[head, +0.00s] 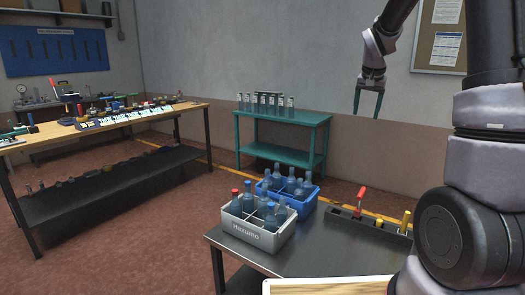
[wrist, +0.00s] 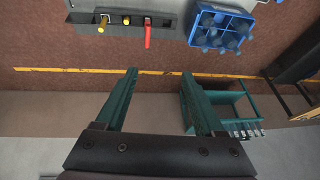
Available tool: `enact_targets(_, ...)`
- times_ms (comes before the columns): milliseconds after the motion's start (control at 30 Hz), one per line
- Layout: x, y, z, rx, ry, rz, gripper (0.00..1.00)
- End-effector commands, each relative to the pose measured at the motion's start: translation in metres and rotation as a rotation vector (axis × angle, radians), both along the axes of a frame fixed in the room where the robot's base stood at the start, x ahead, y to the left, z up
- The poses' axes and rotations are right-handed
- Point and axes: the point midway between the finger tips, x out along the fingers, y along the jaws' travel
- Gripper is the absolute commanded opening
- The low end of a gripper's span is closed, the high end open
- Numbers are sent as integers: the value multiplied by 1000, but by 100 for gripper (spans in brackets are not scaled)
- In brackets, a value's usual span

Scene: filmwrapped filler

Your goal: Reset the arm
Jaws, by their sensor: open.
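My gripper (head: 369,103) hangs from my arm at the upper right of the head view, in the air in front of the wall. Its two green fingers point down and stand apart. In the wrist view the open fingers (wrist: 157,100) show with nothing between them. Floor and a yellow line lie beyond them.
A green table (head: 300,118) bears several bottles. A wooden workbench (head: 40,133) stands left. Open floor lies between.

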Motion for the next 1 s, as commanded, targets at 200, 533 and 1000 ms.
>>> enact_targets(200, -93, 32, 62, 69, -69, 60, 70)
enact_targets(533, -232, 76, 94, 149, -171, 173, 70)
enact_targets(1000, -307, 100, 84, 185, -230, 249, 70)
